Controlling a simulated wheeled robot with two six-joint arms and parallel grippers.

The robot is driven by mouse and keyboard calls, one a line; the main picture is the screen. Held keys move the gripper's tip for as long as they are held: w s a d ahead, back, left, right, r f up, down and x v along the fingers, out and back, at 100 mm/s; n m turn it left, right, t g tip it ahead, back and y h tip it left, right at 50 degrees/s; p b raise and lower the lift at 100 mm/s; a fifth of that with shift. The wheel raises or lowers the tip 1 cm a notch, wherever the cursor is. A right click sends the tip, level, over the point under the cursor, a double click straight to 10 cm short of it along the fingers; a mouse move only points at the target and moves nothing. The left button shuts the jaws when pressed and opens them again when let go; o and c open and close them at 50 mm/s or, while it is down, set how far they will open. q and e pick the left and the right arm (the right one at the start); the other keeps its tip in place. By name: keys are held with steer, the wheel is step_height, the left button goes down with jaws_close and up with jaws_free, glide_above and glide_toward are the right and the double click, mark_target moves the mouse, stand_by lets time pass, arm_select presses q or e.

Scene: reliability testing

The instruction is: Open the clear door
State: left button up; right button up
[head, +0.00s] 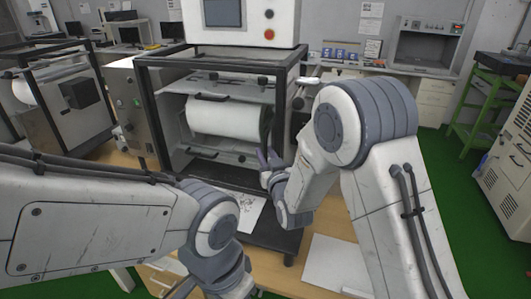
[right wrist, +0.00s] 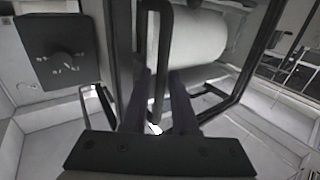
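The clear door belongs to the black-framed machine (head: 181,62) in the middle of the head view. Its see-through panel (head: 236,88) is hard to make out against the interior. A black handle (head: 209,97) shows above a large white roll (head: 222,117), and another dark bar lies below the roll. My right gripper (head: 267,154) is at the machine's lower right front. In the right wrist view, its two dark fingers (right wrist: 162,95) stand apart on either side of a black upright handle bar (right wrist: 159,50). I cannot see firm contact. My left gripper is below the head view; only its wrist shows.
A white unit with a screen (head: 240,20) sits on top of the machine. A grey control box (head: 130,100) stands at its left. A printed sheet (head: 243,210) and a pale panel (head: 335,264) lie in front. Another similar machine (head: 60,95) is at left.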

jaws_close()
stand_by(1.4)
